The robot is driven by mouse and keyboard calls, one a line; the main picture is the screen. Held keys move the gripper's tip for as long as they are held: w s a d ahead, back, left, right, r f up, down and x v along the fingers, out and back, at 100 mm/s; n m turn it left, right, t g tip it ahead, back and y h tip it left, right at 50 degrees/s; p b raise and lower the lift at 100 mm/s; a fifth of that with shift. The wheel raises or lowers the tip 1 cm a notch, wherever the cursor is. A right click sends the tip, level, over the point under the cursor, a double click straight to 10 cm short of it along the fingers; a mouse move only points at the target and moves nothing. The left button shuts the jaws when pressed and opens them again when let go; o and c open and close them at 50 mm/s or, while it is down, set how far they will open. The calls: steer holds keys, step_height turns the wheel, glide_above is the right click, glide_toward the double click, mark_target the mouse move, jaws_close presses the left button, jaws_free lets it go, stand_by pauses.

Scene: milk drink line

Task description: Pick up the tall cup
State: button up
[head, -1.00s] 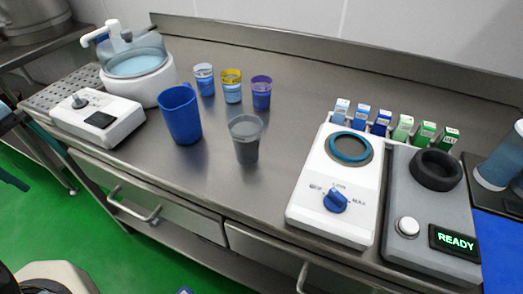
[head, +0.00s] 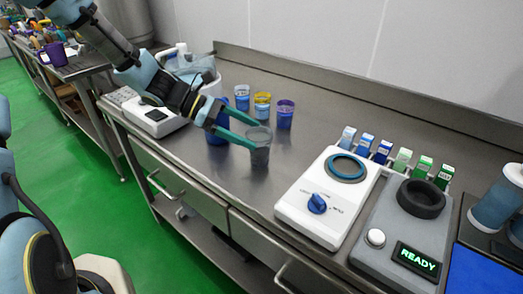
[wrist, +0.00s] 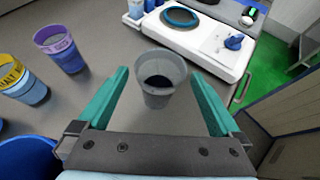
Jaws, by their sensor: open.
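The tall grey cup (head: 259,157) stands upright on the steel counter, its open top showing dark inside. In the wrist view the grey cup (wrist: 163,92) sits between the two teal fingers, with visible room on both sides. My gripper (head: 250,134) is open and level with the cup's upper part, reaching in from the left. In the wrist view my gripper (wrist: 158,74) holds nothing.
A blue jug (head: 215,134) stands close behind my gripper, partly hidden. Blue, yellow and purple-banded cups (head: 285,115) stand behind. A white dial device (head: 322,205) and a grey READY unit (head: 398,235) are to the right. The counter in front of the cup is clear.

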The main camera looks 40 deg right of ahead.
mark_target(270, 141)
steer(key=p+x, duration=0.2)
steer(key=x, duration=0.3)
steer(key=shift+s+d, duration=0.25)
steer(key=shift+s+d+f, duration=0.25)
steer(key=shift+d+f, duration=0.05)
steer(key=shift+f, duration=0.1)
steer(key=c, duration=1.3)
steer(key=shift+r, duration=0.2)
